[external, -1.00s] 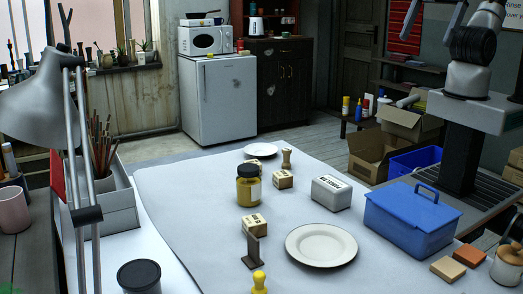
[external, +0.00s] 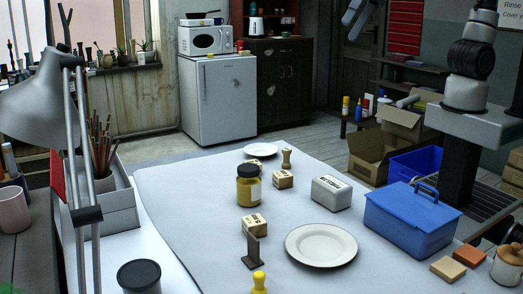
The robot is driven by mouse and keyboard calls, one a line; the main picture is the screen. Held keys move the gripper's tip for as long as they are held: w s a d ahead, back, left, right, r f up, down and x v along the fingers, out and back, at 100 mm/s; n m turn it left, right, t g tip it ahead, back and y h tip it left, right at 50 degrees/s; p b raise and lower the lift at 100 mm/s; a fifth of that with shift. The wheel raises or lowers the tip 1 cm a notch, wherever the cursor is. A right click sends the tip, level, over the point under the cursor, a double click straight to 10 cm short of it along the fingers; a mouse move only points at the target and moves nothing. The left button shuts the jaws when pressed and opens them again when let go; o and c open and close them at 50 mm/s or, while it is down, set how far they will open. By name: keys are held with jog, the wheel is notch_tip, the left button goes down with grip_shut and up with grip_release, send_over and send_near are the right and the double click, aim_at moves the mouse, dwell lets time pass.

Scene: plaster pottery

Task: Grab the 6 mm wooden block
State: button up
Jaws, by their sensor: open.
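Two small wooden blocks with dark printed markings stand on the white-covered table. One block (external: 283,179) is toward the back, in front of a wooden stamp-like piece. The other block (external: 255,224) is nearer, just behind a dark upright stand that hides part of it. The print is too small to tell which one is 6 mm. No part of my arm touches either block.
A yellow jar (external: 248,186), a white lettered box (external: 331,193), a white plate (external: 321,245) and a blue toolbox (external: 413,218) stand around the blocks. The dark stand (external: 252,251) and a yellow piece (external: 259,283) are at the front. A lamp (external: 50,105) rises at left.

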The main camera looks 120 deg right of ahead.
jog(key=w+d+f+n+g+b, duration=0.2)
jog(key=w+d+f+n+g, duration=0.15)
jog(key=w+f, duration=0.3)
jog(key=n+g+b, duration=0.4)
jog(key=n, duration=0.4)
send_over(283, 174)
notch_tip(283, 174, down, 22)
jog(key=shift+m+y, duration=0.25)
jog(key=shift+y, duration=0.05)
notch_tip(283, 174, down, 12)
jog(key=shift+r+b, duration=0.2)
jog(key=shift+b, duration=0.2)
jog(key=shift+d+f, duration=0.15)
jog(key=shift+f, duration=2.75)
jog(key=c, duration=1.2)
